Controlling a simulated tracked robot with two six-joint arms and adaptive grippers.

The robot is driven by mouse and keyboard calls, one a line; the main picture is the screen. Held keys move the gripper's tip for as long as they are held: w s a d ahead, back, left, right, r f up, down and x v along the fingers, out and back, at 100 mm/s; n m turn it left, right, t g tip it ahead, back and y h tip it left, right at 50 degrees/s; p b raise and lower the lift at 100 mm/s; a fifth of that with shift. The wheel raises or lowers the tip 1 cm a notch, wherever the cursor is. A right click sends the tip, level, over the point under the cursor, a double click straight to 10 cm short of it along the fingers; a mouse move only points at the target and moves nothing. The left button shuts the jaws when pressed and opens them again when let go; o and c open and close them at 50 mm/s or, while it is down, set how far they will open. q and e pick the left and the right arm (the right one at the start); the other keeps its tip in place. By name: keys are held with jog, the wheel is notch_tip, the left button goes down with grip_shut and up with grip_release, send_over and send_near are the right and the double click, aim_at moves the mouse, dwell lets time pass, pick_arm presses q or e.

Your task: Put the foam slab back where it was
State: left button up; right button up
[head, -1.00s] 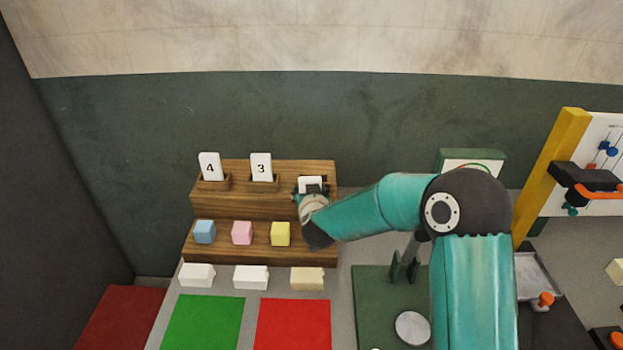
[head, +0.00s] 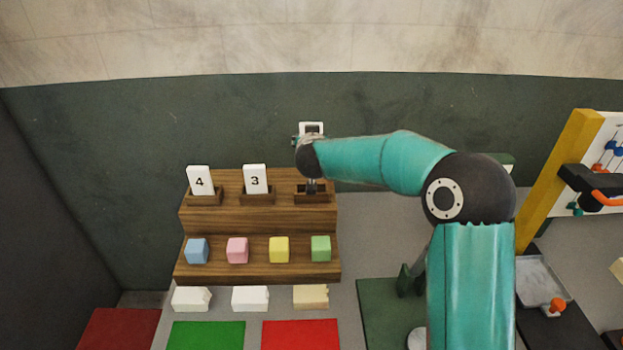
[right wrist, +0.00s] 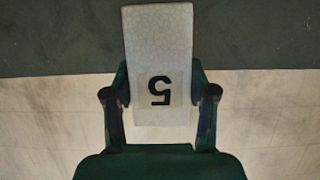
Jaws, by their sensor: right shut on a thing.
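My right gripper (head: 309,141) is raised above the upper step of a wooden stand (head: 225,222). It is shut on a white slab marked 5 (right wrist: 157,55), whose number reads upside down in the right wrist view. In the head view the slab (head: 311,127) shows just above the gripper, partly covered by it. Below it, the third slot holder (head: 314,197) is empty, partly hidden by the gripper. White slabs marked 4 (head: 200,180) and 3 (head: 255,179) stand upright in the other holders. My left gripper is not in view.
Blue, pink, yellow and green (head: 320,248) blocks sit on the lower step. Two white pieces (head: 250,298) and a cream piece (head: 310,296) lie in front, beyond green and red mats (head: 300,335). A yellow-framed board (head: 560,170) stands right.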

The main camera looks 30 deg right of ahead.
notch_tip(320, 180, down, 12)
jog(key=shift+r, duration=0.15)
jog(key=shift+s, duration=0.1)
dwell(0.3)
jog(key=o, duration=1)
jog(key=shift+r, duration=0.1)
jog(key=v, duration=1.2)
